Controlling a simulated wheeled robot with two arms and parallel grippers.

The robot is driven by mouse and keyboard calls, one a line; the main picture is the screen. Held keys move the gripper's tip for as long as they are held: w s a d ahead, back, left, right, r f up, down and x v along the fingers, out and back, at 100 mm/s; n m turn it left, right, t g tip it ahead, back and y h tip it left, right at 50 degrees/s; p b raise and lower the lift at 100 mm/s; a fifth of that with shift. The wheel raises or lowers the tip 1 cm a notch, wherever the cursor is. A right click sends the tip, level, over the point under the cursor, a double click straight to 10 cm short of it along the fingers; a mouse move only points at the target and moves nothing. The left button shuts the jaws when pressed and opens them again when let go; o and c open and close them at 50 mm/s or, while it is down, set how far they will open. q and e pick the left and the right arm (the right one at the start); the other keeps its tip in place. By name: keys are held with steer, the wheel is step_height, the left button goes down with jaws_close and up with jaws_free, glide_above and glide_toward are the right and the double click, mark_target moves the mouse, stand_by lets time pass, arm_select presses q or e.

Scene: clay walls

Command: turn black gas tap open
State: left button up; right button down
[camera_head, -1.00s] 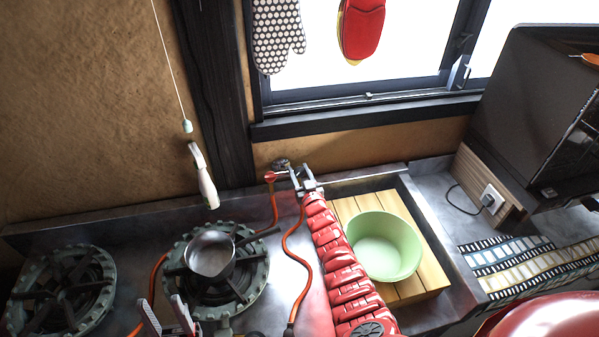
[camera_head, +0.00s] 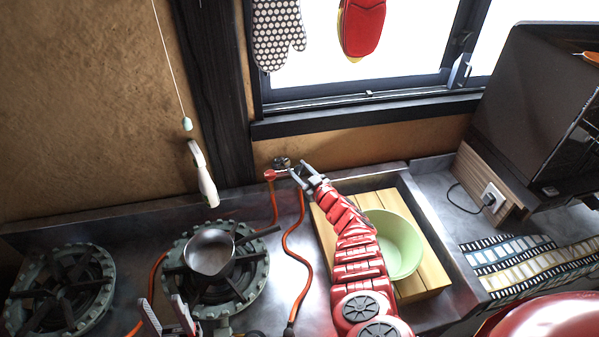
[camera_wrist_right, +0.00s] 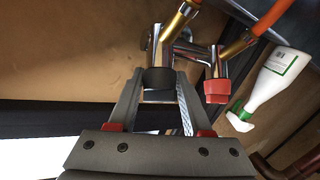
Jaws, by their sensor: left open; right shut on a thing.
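The gas tap fitting (camera_head: 282,162) is on the clay wall below the window. In the right wrist view its black tap knob (camera_wrist_right: 160,80) sits between the fingertips of my right gripper (camera_wrist_right: 158,92), which is shut on it. Beside it is a red tap knob (camera_wrist_right: 217,90), outside the fingers. In the head view my right gripper (camera_head: 302,177) is at the fitting and hides the black knob. My left gripper (camera_head: 167,318) is open and empty at the bottom, in front of the stove.
A grey pan (camera_head: 209,252) stands on the right burner. A green bowl (camera_head: 398,245) sits on a wooden board (camera_head: 428,268) by my right arm. Orange hoses (camera_head: 299,262) run down from the taps. A white bottle (camera_wrist_right: 272,80) is near the red knob.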

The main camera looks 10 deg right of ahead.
steer(key=n+g+y+b, duration=0.2)
steer(key=n+b, duration=0.1)
steer(key=n, duration=0.1)
steer(key=shift+w+d+y, duration=0.1)
steer(key=shift+y, duration=0.2)
steer(key=shift+n+g+y+b, duration=0.5)
steer(key=shift+n+g+b, duration=0.3)
steer(key=shift+n+b, duration=0.15)
steer(key=shift+r+n, duration=0.1)
steer(key=shift+n, duration=0.15)
steer(key=shift+g, duration=0.3)
steer(key=c, duration=0.6)
jaws_free()
steer(key=shift+o, duration=1)
